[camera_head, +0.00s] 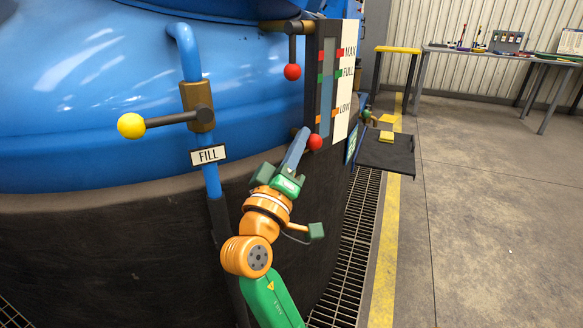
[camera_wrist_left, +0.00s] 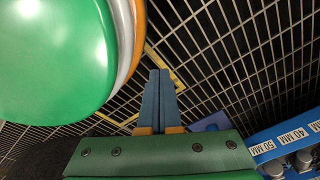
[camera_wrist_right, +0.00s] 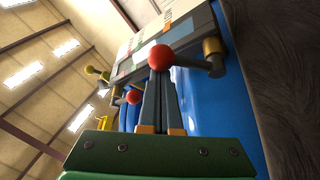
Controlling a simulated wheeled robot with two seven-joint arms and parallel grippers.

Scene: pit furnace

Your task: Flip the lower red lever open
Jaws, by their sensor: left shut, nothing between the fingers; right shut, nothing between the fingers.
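The lower red lever (camera_head: 315,142) shows in the head view as a red ball at the foot of the level gauge. Its arm is mostly hidden behind my gripper. In the right wrist view its red ball (camera_wrist_right: 161,57) sits at the fingertips, with a dark arm running right to a brass fitting; I cannot tell whether they touch. My right gripper (camera_head: 302,134) is shut and empty, fingers pointing up beside the ball. The upper red lever (camera_head: 292,71) hangs down from its brass fitting. My left gripper (camera_wrist_left: 160,74) is shut and empty, seen only in the left wrist view.
The level gauge (camera_head: 328,85) with MAX, FULL and LOW marks stands on the blue tank (camera_head: 90,80). A yellow-knobbed FILL lever (camera_head: 131,125) sticks out left. A dark shelf (camera_head: 386,154) lies to the right. Floor grating runs below, with open floor at right.

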